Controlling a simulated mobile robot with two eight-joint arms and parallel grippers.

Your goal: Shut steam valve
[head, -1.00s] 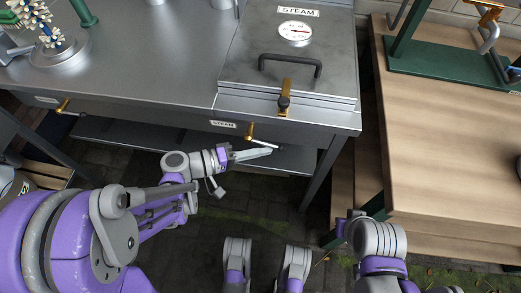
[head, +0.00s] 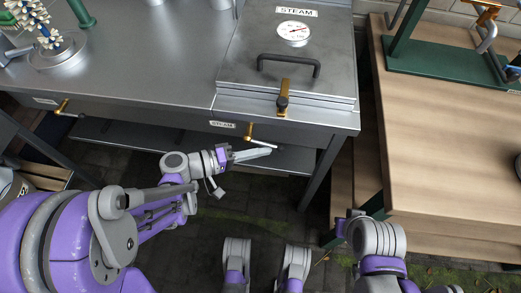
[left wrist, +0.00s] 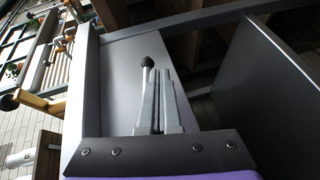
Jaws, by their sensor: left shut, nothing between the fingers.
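The steam valve (head: 250,130) is a brass fitting under the counter's front edge, beside a STEAM label (head: 222,124). Its thin grey lever slants down to the right and ends in a pale knob. My left gripper (head: 266,152) is shut and empty, its fingers pointing right, just below the lever.
The steam chest (head: 290,60) has a closed lid with a black handle, a brass latch (head: 283,98) and a dial gauge (head: 293,32). Another brass valve (head: 62,107) is at the far left. A wooden bench (head: 450,150) stands right. A lower shelf (head: 130,135) lies under the counter.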

